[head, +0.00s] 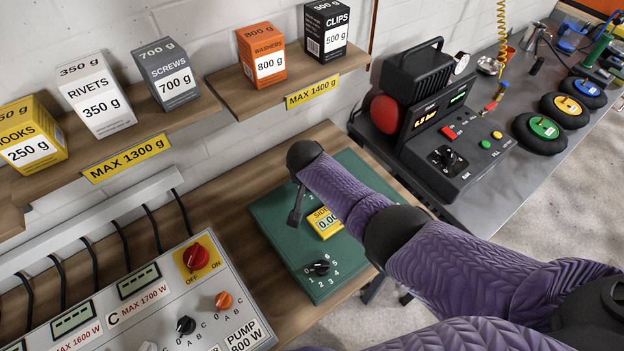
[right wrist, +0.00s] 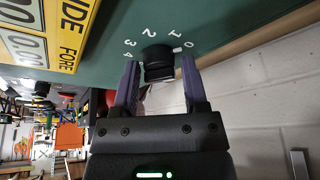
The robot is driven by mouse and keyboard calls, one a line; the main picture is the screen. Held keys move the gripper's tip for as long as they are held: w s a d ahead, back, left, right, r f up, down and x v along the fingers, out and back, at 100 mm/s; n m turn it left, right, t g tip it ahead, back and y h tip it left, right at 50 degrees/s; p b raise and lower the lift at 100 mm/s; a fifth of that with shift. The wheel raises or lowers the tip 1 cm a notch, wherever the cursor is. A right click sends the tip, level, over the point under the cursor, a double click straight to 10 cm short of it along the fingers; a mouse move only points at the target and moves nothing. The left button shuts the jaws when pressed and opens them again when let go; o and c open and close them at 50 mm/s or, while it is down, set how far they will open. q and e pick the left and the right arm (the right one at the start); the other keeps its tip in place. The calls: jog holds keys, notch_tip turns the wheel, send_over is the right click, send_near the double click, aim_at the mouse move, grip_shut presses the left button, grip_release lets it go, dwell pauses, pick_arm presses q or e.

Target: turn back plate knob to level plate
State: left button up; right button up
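The green plate (head: 275,235) lies on the wooden bench, with a yellow SIDE display (head: 324,222) reading about 0.00, partly covered by my right arm. A black knob (head: 319,267) with numbers around it sits at its near end. My right gripper (head: 293,221) is over the far left part of the plate. In the right wrist view the right gripper (right wrist: 160,82) has its two fingers on either side of a black knob (right wrist: 158,62), with gaps between. A white mark on this knob lies near the 0. That knob is hidden in the head view. My left gripper is out of view.
A grey switch panel (head: 150,310) stands at the front left. Shelves with weight boxes (head: 178,88) hang on the wall behind. A black console (head: 450,150) is on the grey table to the right. My right arm crosses above the plate.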

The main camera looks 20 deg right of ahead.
jog(key=shift+o, duration=0.9)
jog(key=shift+s+r+p, duration=0.1)
jog(key=shift+r+p, duration=0.2)
pick_arm(q)
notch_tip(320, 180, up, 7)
jog(key=p, duration=0.6)
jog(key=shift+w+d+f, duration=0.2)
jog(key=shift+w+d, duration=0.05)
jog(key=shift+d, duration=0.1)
pick_arm(e)
jog(key=v, duration=0.9)
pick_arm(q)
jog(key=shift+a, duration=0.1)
